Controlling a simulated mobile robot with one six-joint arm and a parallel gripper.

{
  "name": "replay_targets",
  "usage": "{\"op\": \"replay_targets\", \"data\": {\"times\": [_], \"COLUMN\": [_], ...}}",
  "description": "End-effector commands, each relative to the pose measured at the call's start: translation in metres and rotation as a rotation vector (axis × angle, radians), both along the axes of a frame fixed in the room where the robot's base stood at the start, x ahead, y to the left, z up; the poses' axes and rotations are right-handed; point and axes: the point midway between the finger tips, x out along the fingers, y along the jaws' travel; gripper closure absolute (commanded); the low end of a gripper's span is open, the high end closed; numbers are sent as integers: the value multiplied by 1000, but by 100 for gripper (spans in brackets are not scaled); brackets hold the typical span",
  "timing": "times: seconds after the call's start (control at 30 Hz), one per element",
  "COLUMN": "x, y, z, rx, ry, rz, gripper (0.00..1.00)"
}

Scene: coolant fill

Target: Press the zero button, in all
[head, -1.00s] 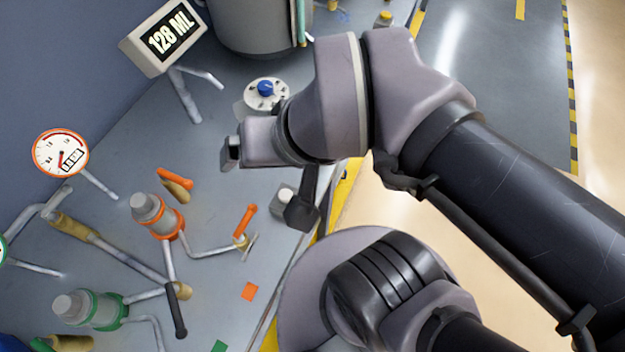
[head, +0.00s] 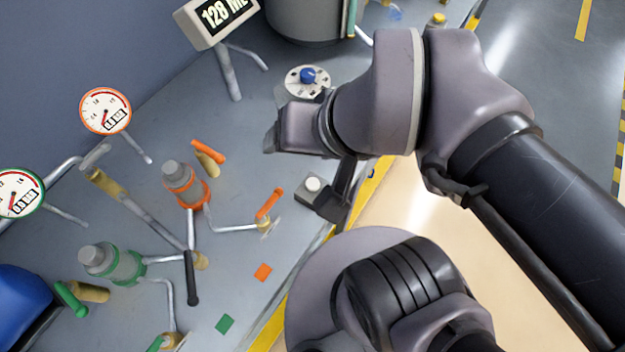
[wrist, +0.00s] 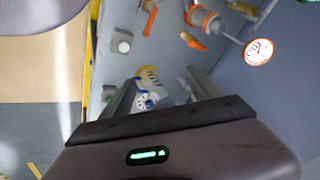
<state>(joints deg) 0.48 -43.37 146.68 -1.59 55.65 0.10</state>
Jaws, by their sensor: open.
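A small grey box with a round white button (head: 313,185), likely the zero button, sits near the bench's yellow front edge. The same button shows in the wrist view (wrist: 123,46), left of my gripper. No label is readable on it. My gripper (head: 270,142) is above the bench, up and left of the button in the head view, and apart from it. In the wrist view its fingers (wrist: 160,92) are spread with nothing held. The display (head: 216,18) at the back reads about 128 ML.
A white dial with a blue knob (head: 308,76) stands beyond my gripper. Orange-collared (head: 186,184) and green-collared (head: 112,262) fittings, pipes, handles and gauges (head: 105,110) crowd the left. Bare bench lies around the orange square (head: 263,272).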

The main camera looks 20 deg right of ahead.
Motion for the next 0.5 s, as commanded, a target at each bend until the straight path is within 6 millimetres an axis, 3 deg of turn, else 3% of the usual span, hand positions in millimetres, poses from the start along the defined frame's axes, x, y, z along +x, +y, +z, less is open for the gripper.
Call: {"op": "replay_targets", "data": {"times": [0.03,0.33,0.5], "x": [0,0,0], "y": [0,0,0], "z": [0,0,0], "rx": [0,0,0], "ry": [0,0,0], "rz": [0,0,0], "gripper": [40,99,100]}}
